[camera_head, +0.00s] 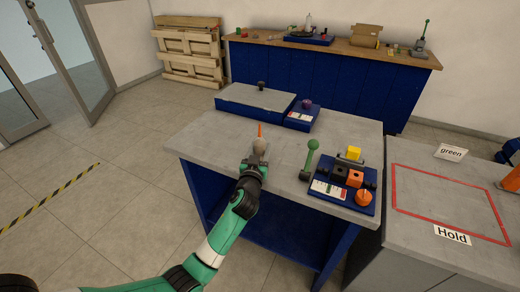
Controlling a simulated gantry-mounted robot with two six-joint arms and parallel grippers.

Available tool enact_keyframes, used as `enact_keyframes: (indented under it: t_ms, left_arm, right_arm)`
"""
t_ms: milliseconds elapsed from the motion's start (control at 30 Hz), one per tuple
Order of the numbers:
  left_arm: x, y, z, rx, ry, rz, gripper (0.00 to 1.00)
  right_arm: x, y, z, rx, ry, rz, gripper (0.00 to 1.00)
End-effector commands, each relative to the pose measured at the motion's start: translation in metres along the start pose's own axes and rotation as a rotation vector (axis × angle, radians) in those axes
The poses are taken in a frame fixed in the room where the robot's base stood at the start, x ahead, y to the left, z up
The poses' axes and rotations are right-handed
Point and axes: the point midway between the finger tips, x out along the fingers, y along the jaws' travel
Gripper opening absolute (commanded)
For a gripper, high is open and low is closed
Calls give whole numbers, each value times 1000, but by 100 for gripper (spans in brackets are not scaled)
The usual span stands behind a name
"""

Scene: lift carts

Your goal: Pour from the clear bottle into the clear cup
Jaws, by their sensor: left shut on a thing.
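My left gripper (256,161) is over the front left part of the near grey-topped bench (222,140). It is shut on a small pale, greyish rounded thing (260,147) that shows just past the fingertips. The thing is too small and too covered to tell if it is the clear bottle. A thin orange upright piece (260,130) shows right above or behind it. I cannot make out a clear cup anywhere. My right gripper is not in view.
A blue board with blocks (325,198) and a green-knobbed lever (310,160) stand at the bench's right. A raised blue platform (255,102) is at its back. A red-outlined area (395,185) marked "Hold" lies on the right-hand bench. A pallet stack (188,52) stands behind.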

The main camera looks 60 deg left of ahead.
Motion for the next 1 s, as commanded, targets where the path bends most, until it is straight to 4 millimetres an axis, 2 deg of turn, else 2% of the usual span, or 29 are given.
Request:
enact_keyframes:
  t_ms: [167,267,500,600,733,833,1000]
  left_arm:
    - [0,0,-22,-2,3,1,0]
    - [-3,0,-43,-3,4,1,0]
    - [-60,1,-103,-3,3,4,0]
    - [-90,1,-112,0,1,5,0]
    - [-118,0,-122,0,0,4,0]
    - [-132,0,-128,0,0,3,0]
    - [-140,-1,-130,-1,2,0,0]
  right_arm:
    - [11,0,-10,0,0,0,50]
    - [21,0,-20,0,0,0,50]
    - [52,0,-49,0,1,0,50]
    - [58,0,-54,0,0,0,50]
    - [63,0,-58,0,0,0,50]
    - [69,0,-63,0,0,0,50]
    - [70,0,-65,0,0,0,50]
